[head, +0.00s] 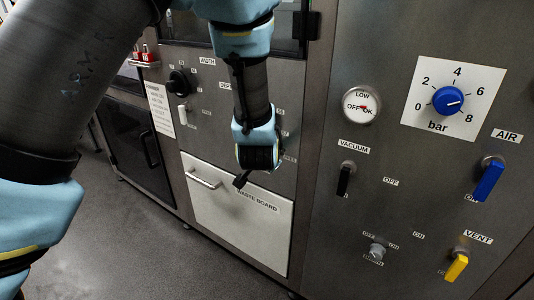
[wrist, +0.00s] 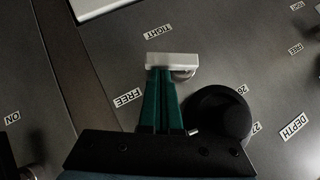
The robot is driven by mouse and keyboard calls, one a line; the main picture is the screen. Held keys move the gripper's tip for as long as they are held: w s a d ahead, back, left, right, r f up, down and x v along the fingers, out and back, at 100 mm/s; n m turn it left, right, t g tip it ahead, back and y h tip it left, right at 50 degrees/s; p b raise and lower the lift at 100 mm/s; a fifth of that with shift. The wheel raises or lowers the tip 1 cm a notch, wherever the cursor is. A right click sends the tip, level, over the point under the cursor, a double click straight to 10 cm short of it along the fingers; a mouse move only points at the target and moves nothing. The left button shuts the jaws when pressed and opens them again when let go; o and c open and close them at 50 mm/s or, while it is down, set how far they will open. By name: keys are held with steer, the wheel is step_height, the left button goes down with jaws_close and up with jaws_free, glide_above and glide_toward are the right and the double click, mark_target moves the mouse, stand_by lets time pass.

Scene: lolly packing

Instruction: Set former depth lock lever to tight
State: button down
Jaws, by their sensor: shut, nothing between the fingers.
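The former depth lock lever (wrist: 172,60) is a pale bar in the wrist view, with a round pivot partly showing at its lower right. The TIGHT label (wrist: 157,32) is above it and the FREE label (wrist: 128,97) is below left. My gripper (wrist: 165,71) has its green fingers shut together, with their tips at the bar's lower edge. Whether they touch it I cannot tell. Nothing is held. The black depth knob (wrist: 218,112) is just right of the fingers, near the DEPTH label (wrist: 294,126). In the head view my wrist hides the lever and fingers.
The head view shows a width knob (head: 179,82) and white lever (head: 182,115) to the left. A waste board drawer (head: 235,218) is below. Vacuum (head: 344,180), air (head: 488,181) and vent (head: 456,267) levers are on the right panel.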

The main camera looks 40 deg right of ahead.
steer(key=f+m+t, duration=0.1)
steer(key=t, duration=0.1)
steer(key=f+m+t, duration=0.1)
steer(key=m+t, duration=0.1)
steer(key=f+m+t, duration=0.1)
steer(key=f+t, duration=0.1)
steer(key=shift+w+m+t+h, duration=0.2)
steer(key=shift+m+t+h, duration=0.1)
steer(key=shift+m+t, duration=0.1)
steer(key=shift+s+a, duration=0.1)
steer(key=shift+a, duration=0.05)
